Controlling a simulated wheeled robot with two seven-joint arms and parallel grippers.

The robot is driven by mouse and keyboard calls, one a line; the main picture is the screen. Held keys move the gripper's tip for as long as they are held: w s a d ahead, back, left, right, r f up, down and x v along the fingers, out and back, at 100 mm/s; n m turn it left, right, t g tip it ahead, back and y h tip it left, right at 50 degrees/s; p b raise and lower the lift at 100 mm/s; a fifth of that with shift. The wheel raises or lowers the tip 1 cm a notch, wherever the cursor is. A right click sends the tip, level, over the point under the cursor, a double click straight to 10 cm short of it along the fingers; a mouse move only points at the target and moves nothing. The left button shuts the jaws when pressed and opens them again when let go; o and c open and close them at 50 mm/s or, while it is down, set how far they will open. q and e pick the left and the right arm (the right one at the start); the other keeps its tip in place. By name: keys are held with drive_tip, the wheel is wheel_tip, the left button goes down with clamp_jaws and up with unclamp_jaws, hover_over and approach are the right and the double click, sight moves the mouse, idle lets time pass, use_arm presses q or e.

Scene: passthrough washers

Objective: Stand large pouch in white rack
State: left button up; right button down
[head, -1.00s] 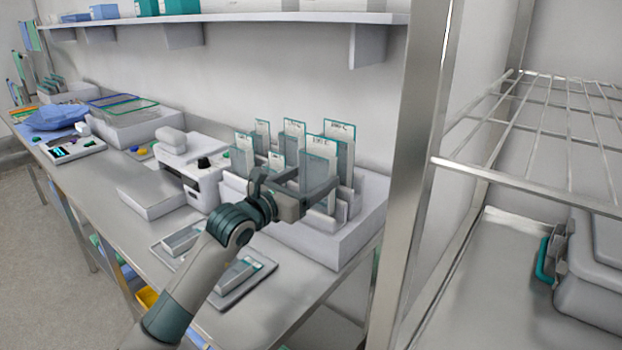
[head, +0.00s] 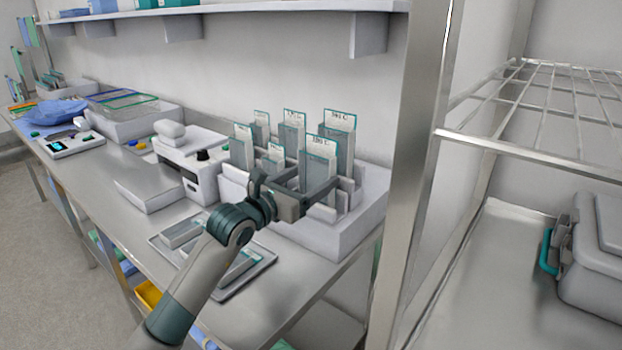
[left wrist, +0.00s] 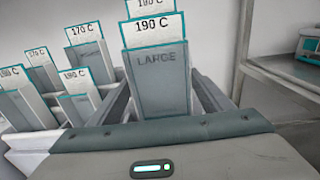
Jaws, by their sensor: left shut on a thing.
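The large pouch (head: 318,170) is a grey upright sleeve with a teal-edged white card. In the left wrist view the pouch (left wrist: 161,85) reads LARGE, and its card reads 190 C. My left gripper (head: 312,190) is shut on it, with one finger on each side. The white rack (head: 360,222) stands on the bench against the wall. The pouch is upright over the rack's front part, among its low dividers. Its lower end is hidden behind my gripper, so I cannot tell whether it touches the rack floor. My right gripper is not in view.
Several similar pouches stand in the rack behind and to the left, including one close behind (head: 337,130). A tray with grey pieces (head: 262,265) lies in front. A white device (head: 190,165) stands left. A metal post (head: 412,160) rises close at the right.

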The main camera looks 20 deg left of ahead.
use_arm(q)
drive_tip(key=o, duration=1.1)
drive_tip(key=shift+s+a+f, duration=0.1)
drive_tip(key=shift+s+a, duration=0.05)
drive_tip(key=shift+s, duration=0.25)
drive_tip(key=b+v, duration=0.3)
drive_tip(key=v, duration=1.3)
drive_tip(key=shift+s+b, duration=0.25)
drive_tip(key=shift+b, duration=0.15)
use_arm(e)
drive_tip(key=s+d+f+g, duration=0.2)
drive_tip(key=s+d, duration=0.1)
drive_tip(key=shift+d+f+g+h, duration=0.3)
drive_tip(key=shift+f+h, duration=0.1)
use_arm(q)
drive_tip(key=shift+a, duration=0.1)
